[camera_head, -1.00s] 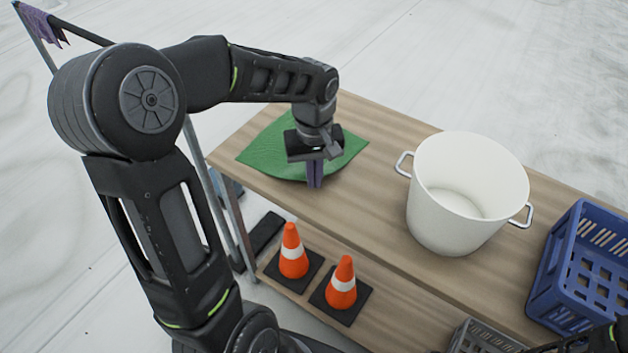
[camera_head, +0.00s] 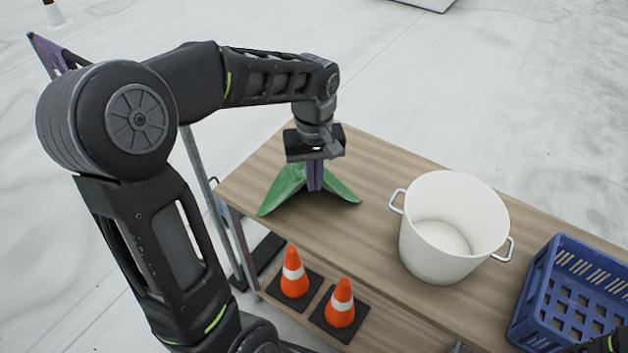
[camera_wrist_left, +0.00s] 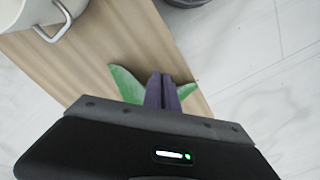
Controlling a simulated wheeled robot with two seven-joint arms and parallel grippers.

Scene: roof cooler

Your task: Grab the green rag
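The green rag (camera_head: 284,188) is bunched up at the left end of the wooden table, its middle drawn up and its corners hanging down and outward. My left gripper (camera_head: 314,186) points down with its purple fingers close together on the raised middle of the rag. In the left wrist view the fingers (camera_wrist_left: 163,98) are together, with green cloth (camera_wrist_left: 127,86) on both sides of them. The gripped fold itself is hidden between the fingers. Only a dark bit of what seems to be my right arm shows at the lower right edge; its gripper is out of view.
A white pot (camera_head: 450,228) with metal handles stands on the table (camera_head: 365,235) right of the rag. A blue crate (camera_head: 567,300) is at the right. Two orange cones (camera_head: 293,272) stand on a lower shelf. Bare tabletop lies between rag and pot.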

